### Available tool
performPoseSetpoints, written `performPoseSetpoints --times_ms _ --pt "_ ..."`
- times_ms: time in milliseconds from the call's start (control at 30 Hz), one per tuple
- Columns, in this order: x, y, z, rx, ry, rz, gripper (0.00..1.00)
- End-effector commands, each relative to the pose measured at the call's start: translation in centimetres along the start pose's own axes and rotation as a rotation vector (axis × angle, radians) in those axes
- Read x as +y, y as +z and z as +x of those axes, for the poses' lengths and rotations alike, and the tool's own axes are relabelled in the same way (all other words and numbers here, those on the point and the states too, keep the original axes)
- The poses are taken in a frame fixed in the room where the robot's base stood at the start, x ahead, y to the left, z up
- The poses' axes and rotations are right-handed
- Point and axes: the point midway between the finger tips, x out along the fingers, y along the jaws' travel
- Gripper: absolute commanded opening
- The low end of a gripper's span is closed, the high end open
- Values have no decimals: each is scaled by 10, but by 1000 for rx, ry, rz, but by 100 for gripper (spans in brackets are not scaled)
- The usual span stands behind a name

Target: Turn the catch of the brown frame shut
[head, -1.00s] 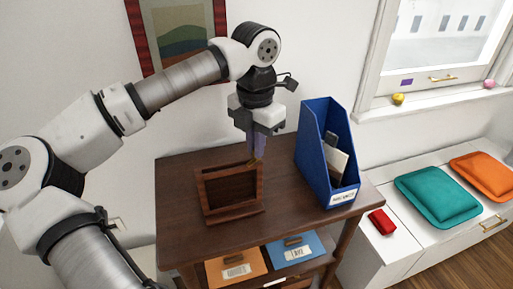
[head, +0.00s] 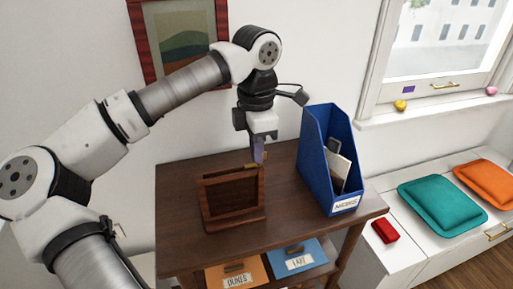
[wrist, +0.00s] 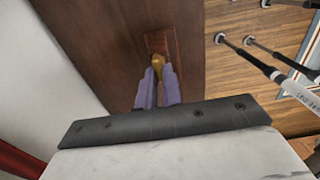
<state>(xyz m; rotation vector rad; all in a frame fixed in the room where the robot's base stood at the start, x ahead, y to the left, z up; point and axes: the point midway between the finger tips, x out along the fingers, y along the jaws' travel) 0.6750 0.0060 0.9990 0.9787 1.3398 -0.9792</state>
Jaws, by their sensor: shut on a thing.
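The brown frame (head: 207,211) stands upright on the dark wooden table, and its top part also shows in the wrist view (wrist: 153,40). Its small brass catch (head: 251,165) is at the top, near the right end. In the wrist view, the catch (wrist: 157,61) sits at the tips of my purple fingers. My gripper (head: 258,160) points down from above and is shut on the catch; its fingertips (wrist: 158,76) hide part of it. The catch's exact angle to the frame is hard to tell.
A blue file holder (head: 318,165) stands on the table (head: 279,216) close to the right of my gripper. Orange (head: 236,272) and blue (head: 295,258) labelled folders lie on the shelf below. A picture (head: 180,42) hangs on the wall behind.

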Motion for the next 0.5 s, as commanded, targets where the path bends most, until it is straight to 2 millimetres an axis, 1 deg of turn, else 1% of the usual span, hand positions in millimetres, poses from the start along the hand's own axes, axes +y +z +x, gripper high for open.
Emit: performPoseSetpoints --times_ms 333,367,500 --pt "0 0 0 -1 1 1 0" --pt "0 0 0 -1 1 1 10" --pt "0 0 0 -1 1 1 28"
